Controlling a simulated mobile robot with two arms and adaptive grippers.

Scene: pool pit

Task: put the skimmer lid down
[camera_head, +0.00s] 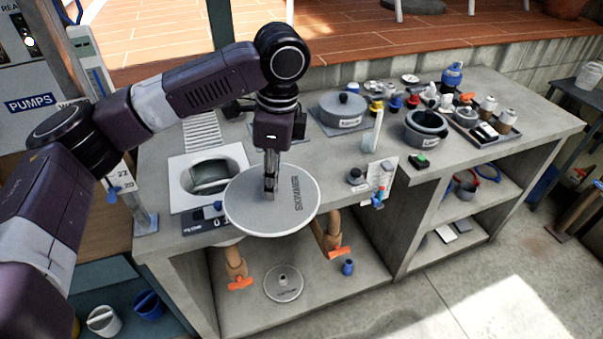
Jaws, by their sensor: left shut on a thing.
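The skimmer lid (250,212) is a round, pale grey disc marked "SKIMMER". My left gripper (271,190) is shut on it near its middle and holds it roughly level. In the picture the lid overlaps the front edge of the concrete counter (330,180); it appears to be held above it. To its left is a square white frame with a round opening (208,178), partly hidden by the lid. My right gripper is not in view.
A lidded grey pot (343,108), an open dark pot (425,128) and several small fittings crowd the counter's middle and right. A card with small valves (378,180) lies near the front edge. Below, a shelf holds another round disc (284,284) and orange-handled pipes (236,265).

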